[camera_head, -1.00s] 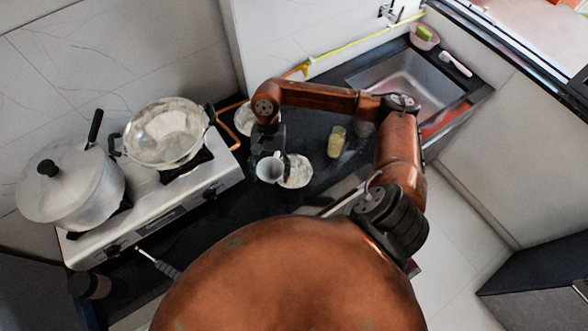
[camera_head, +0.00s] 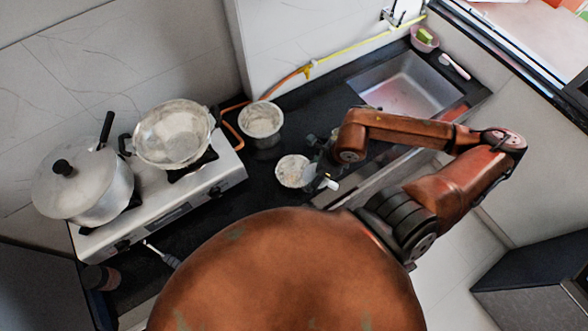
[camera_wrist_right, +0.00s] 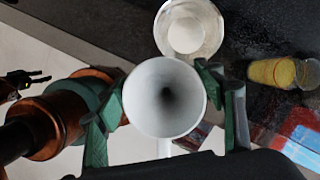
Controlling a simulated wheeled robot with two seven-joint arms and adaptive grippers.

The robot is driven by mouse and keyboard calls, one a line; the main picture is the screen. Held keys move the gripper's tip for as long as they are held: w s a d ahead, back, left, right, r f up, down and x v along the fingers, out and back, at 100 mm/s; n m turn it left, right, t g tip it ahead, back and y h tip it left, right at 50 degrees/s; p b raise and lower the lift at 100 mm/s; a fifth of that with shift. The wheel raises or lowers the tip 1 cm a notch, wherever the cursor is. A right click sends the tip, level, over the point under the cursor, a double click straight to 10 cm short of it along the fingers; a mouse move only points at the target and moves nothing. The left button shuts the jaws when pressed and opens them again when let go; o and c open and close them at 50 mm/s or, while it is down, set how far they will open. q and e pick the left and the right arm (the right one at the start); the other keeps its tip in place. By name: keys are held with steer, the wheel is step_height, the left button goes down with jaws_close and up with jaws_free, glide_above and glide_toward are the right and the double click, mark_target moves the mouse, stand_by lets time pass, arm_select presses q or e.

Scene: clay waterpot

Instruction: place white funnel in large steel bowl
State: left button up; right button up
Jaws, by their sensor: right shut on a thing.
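My right gripper (camera_wrist_right: 170,112) is shut on the white funnel (camera_wrist_right: 147,99), with its wide mouth facing the wrist camera. In the head view my right gripper (camera_head: 320,172) is just right of a small steel bowl (camera_head: 291,172), and only a small white part of the funnel (camera_head: 331,184) shows. A deeper steel bowl (camera_head: 261,122) stands behind the small one, on the dark counter. A wide two-handled steel vessel (camera_head: 172,133) sits on the stove. I cannot tell which of these is the large steel bowl. My left gripper is not in view.
A lidded pot (camera_head: 82,185) stands on the stove (camera_head: 160,205) at the left. A sink (camera_head: 408,85) is at the back right. A jar with yellow contents (camera_wrist_right: 271,72) is right of a steel bowl (camera_wrist_right: 210,40) in the wrist view.

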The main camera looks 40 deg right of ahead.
steer(key=shift+s+r, duration=0.15)
steer(key=shift+r, duration=0.05)
steer(key=shift+w+d+m, duration=0.1)
steer(key=shift+w+m, duration=0.1)
steer(key=shift+m, duration=0.1)
steer(key=w+f+p, duration=0.2)
steer(key=w+f, duration=0.4)
steer(key=w+f+p, duration=0.2)
steer(key=w+f, duration=0.4)
steer(key=w, duration=0.1)
steer(key=shift+w+f, duration=0.25)
steer(key=shift+f, duration=0.05)
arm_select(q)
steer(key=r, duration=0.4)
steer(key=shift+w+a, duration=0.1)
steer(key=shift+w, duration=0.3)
arm_select(e)
steer(key=shift+f, duration=0.25)
steer(key=o, duration=0.9)
steer(key=shift+o, duration=0.2)
